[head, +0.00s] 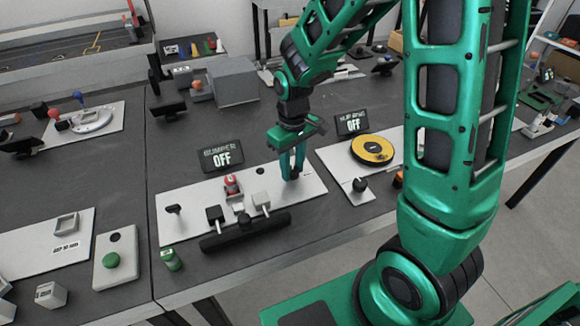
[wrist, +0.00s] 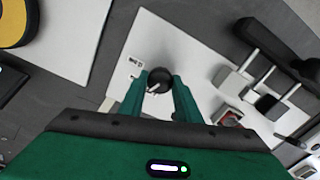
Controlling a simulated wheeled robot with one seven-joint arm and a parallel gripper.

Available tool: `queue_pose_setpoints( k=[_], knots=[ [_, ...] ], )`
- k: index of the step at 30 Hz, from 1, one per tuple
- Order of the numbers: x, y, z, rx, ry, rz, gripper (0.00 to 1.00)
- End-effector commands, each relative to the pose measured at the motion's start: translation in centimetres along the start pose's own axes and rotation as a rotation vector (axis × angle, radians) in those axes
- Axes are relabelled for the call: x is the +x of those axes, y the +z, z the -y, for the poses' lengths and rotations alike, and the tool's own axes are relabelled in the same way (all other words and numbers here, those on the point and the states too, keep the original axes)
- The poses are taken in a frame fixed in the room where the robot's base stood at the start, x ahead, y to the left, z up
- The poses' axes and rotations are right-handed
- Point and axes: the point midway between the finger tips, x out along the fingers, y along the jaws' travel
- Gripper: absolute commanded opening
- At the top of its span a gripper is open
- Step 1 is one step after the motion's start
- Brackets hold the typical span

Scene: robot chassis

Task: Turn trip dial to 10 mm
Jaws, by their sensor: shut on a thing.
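The trip dial is a round black knob with a light pointer line (wrist: 158,78) on a white panel (head: 190,200). In the wrist view it sits between my two green fingertips, and the pointer slants. Small printed marks lie on the panel just left of the dial, too small to read. My gripper (head: 291,170) comes down from above at the panel's right end and is shut on the dial. In the head view the fingers mostly hide the dial. A display behind the panel (head: 222,156) reads "BUMPER OFF".
On the same panel stand a red button (head: 231,184), two levers and a black bumper bar (head: 245,231) along the front. To the right, another panel holds a yellow disc (head: 372,150) and a black knob (head: 360,184). A second display (head: 352,123) also reads "OFF".

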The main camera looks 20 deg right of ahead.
Motion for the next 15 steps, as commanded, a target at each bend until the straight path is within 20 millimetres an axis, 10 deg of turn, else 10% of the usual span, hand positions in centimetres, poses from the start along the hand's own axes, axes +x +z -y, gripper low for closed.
queue_pose_setpoints(
  k=[15],
  knots=[
    [-0.12, -0.17, -0.16, 0.304, 0.002, -0.005, 0.08]
  ],
)
